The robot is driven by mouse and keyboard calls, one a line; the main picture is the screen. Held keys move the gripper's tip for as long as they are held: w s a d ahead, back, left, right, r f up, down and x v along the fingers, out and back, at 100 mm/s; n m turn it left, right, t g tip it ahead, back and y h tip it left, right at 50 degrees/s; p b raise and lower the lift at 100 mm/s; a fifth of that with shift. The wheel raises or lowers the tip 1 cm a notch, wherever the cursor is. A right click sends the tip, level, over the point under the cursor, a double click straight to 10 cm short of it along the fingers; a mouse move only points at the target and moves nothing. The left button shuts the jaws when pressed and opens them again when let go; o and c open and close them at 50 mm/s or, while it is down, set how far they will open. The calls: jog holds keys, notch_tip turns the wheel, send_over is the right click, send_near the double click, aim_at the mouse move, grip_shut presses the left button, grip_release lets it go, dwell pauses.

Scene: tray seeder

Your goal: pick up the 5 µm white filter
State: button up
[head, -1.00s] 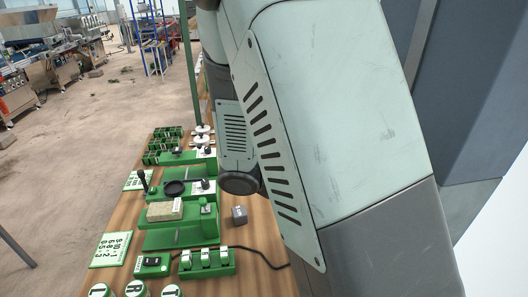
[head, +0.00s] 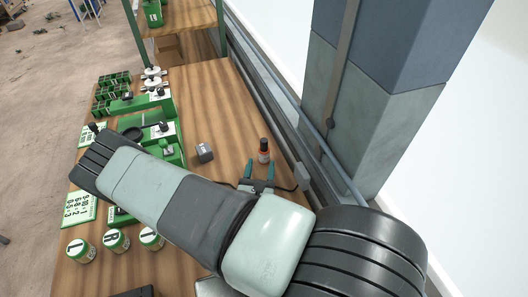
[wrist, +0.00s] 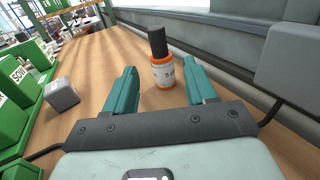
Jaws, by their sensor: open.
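Two small white discs (head: 152,77), each with a darker centre, stand at the far left of the bench in the head view. They may be filters, but no size marking is readable on them. My gripper (head: 258,165) is open and empty over the right side of the bench, well away from the discs. The wrist view shows its teal fingers (wrist: 159,68) spread apart. A small orange bottle (wrist: 163,76) with a black cap and white label stands upright just beyond and between the fingertips. It also shows in the head view (head: 264,155).
A grey block (head: 204,152) sits on the wooden bench, left of the gripper. Green racks (head: 112,88) and fixtures line the left side; lettered jars (head: 116,241) stand at the near left. A wall rail runs along the right. Bare wood lies beyond the block.

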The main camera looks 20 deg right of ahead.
aim_at(264, 150)
jog(key=x, duration=1)
jog(key=shift+r, duration=0.15)
jog(key=c, duration=0.9)
